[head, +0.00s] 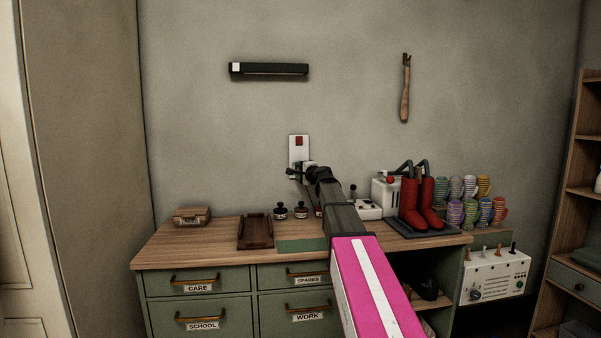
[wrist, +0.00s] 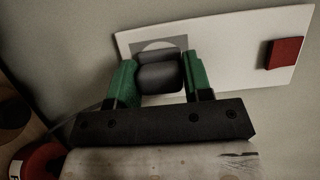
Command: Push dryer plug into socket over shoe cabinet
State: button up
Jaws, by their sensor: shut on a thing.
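My gripper (wrist: 158,66) has green fingers and is shut on the dark dryer plug (wrist: 160,78). The plug is in front of the grey round-faced socket (wrist: 173,44) on a white wall plate (wrist: 225,45). I cannot tell whether it touches the socket or is in it, as the plug hides much of the face. In the head view the plate (head: 294,154) is on the wall above the shoe cabinet (head: 215,246), and my arm hides most of the gripper. The dryer (head: 383,196) seems to be the white box beside red boots (head: 424,204).
A red switch (wrist: 284,53) is on the plate's right part. Small bottles (head: 281,212), a brown tray (head: 255,232) and a box (head: 192,216) stand on the cabinet top. A dark bar (head: 270,70) hangs above.

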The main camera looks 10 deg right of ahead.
jog(key=o, duration=0.9)
jog(key=shift+o, duration=0.2)
